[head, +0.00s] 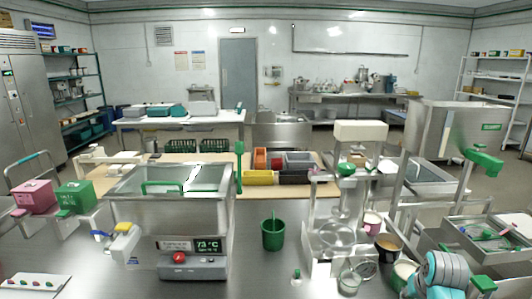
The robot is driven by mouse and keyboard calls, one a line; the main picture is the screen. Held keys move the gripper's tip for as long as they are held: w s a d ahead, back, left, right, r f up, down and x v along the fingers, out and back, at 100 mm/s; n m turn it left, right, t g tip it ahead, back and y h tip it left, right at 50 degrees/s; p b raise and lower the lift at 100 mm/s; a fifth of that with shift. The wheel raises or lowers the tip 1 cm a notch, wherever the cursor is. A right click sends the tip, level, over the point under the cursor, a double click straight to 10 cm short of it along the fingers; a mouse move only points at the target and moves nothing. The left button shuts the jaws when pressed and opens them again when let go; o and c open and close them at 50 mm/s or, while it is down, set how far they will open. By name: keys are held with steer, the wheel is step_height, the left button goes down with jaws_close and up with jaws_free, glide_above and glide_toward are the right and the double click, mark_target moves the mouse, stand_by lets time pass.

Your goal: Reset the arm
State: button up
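Part of my arm, grey with light blue joint caps, shows at the bottom right edge. Its end is out of the picture, so my gripper is not in view. I cannot tell whether it holds anything. The steel worktop (262,275) spreads in front of me below the arm.
A steel tank unit (165,215) with a temperature display and red button stands left of centre. A green cup (273,234) stands mid-worktop. A glass-and-steel apparatus (335,225) and several small cups stand close left of my arm. Steel bins (490,240) stand right. The front middle is clear.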

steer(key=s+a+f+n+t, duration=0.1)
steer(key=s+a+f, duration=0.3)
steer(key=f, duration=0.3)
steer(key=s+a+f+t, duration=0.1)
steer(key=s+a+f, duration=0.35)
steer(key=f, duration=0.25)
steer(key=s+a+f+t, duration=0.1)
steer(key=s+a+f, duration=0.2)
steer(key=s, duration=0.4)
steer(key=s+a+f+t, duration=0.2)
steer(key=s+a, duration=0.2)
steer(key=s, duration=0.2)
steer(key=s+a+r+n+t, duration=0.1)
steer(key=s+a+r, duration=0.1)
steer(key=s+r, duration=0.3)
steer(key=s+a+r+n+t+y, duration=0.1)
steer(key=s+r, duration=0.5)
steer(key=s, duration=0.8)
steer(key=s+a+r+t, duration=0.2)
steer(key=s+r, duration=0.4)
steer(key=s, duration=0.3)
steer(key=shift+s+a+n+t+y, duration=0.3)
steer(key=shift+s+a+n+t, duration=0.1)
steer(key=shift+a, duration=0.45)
